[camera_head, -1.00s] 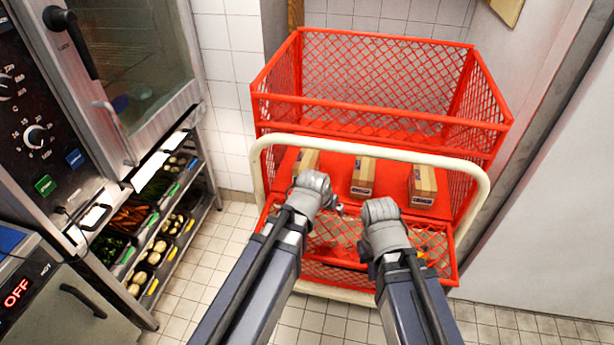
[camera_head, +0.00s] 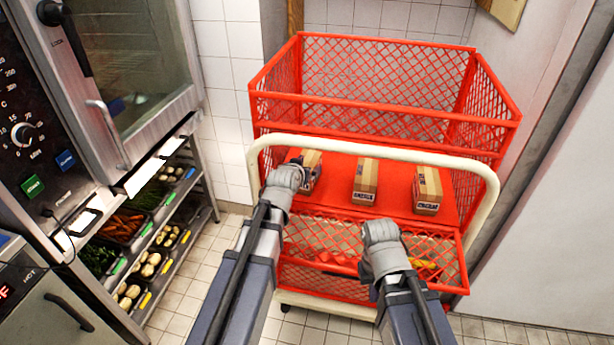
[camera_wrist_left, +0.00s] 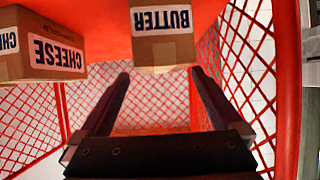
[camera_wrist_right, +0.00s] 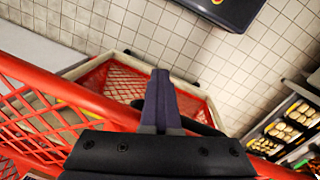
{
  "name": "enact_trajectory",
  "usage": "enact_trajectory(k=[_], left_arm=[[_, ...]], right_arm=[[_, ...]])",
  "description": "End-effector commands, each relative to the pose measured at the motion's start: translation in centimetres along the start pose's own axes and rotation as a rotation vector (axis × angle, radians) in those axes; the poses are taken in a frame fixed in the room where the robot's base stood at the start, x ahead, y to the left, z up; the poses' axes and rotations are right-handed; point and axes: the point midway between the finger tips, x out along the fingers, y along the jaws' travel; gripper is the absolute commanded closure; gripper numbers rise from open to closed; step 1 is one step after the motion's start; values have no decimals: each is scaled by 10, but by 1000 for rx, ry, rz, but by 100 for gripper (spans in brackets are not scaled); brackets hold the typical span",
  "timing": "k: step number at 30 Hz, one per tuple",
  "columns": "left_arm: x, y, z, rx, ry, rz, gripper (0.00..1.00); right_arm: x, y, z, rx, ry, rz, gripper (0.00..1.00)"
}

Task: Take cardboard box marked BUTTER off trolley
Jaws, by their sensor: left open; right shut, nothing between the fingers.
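The cardboard box marked BUTTER (camera_wrist_left: 162,40) shows upside down in the left wrist view, just beyond the fingertips. It is the leftmost box (camera_head: 312,168) on the red trolley shelf (camera_head: 395,180) in the head view, partly hidden by my left gripper (camera_head: 285,178). That gripper is open, its two dark fingers (camera_wrist_left: 160,78) apart and not visibly touching the box. My right gripper (camera_head: 380,235) is shut and empty in front of the trolley's lower basket. Its closed fingers (camera_wrist_right: 160,80) show in the right wrist view.
A box marked CHEESE (camera_wrist_left: 50,50) stands beside the BUTTER box, and a third box (camera_head: 427,190) stands farther right. The trolley's cream handle bar (camera_head: 375,150) crosses in front of the shelf. An oven (camera_head: 110,90) and vegetable rack (camera_head: 150,240) stand at the left.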

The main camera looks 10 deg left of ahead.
Motion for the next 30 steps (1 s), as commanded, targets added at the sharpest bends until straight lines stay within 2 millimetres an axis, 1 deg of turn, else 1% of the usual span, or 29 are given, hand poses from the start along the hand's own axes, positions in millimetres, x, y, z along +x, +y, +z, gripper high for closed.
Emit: enact_trajectory(k=[1,5,8,15,17,19,24,25,26,30], left_arm=[[6,0,1,0,0,0,0],[6,0,0,0,-1,0,0],[13,0,0,1,-1,0,0],[49,1,-2,1,-1,0,0],[55,1,-2,1,-1,-1,0],[57,1,-3,1,-1,-1,0],[55,1,-4,1,-1,-1,0],[55,1,-4,0,-1,-1,1],[55,1,-4,0,-1,-1,5],[55,1,-4,0,-1,-1,20]], right_arm=[[3,0,-2,0,4,1,100],[3,0,-2,0,4,1,100],[6,0,-3,0,4,1,100],[21,-2,-4,0,5,1,100],[24,-2,-4,0,5,1,100],[24,-2,-4,0,5,1,100],[23,-2,-4,0,5,1,100],[23,-2,-4,0,5,1,100],[23,-2,-4,0,5,1,100],[23,-2,-4,0,5,1,100]])
